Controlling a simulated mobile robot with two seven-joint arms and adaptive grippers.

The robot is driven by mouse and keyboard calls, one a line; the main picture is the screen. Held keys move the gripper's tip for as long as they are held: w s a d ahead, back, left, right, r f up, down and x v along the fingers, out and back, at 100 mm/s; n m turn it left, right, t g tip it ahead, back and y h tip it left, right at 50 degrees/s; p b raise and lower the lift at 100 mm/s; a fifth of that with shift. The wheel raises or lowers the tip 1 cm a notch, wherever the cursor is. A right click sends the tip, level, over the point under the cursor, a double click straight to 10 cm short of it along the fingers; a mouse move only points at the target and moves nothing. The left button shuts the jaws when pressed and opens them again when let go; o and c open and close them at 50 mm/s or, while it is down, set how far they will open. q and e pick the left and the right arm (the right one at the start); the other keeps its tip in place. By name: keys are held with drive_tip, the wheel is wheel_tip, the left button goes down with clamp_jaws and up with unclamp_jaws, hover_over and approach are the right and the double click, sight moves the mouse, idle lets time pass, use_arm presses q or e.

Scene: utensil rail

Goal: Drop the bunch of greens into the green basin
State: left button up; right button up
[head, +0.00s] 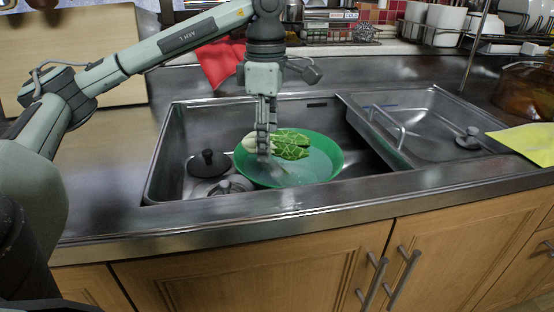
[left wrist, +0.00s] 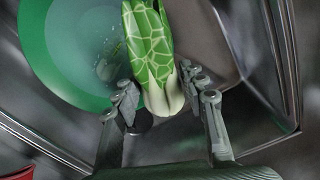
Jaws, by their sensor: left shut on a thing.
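The bunch of greens (head: 289,144) has green veined leaves and a pale stem end. My left gripper (head: 266,148) is shut on its pale stem and holds it over the green basin (head: 336,160). In the left wrist view the bunch of greens (left wrist: 149,48) shows between the two fingers of the left gripper (left wrist: 163,95), leaves pointing away. The green basin (left wrist: 35,45) lies below and to the left there. The basin stands in the left sink bowl and looks to hold water. The gap between greens and basin is hard to judge. My right gripper is not in view.
A black stopper knob (head: 208,160) stands left of the basin in the sink. The right sink bowl (head: 425,115) holds a rack-like handle. A yellow-green cloth (head: 530,143) lies at the right. A red cloth (head: 220,62) hangs behind. The counter left of the sink (head: 110,170) is bare.

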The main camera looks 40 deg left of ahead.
use_arm(q)
drive_tip(key=shift+w+d+f, duration=0.45)
drive_tip(key=shift+w+f, duration=0.05)
drive_tip(key=shift+w, duration=0.25)
wheel_tip(320, 180, down, 4)
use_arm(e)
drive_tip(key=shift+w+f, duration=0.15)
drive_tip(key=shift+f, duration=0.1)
use_arm(q)
drive_tip(key=shift+f, duration=0.2)
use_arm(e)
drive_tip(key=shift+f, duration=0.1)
use_arm(q)
drive_tip(key=shift+f, duration=0.2)
drive_tip(key=shift+f+b, duration=0.25)
drive_tip(key=shift+b, duration=0.2)
drive_tip(key=o, duration=1.2)
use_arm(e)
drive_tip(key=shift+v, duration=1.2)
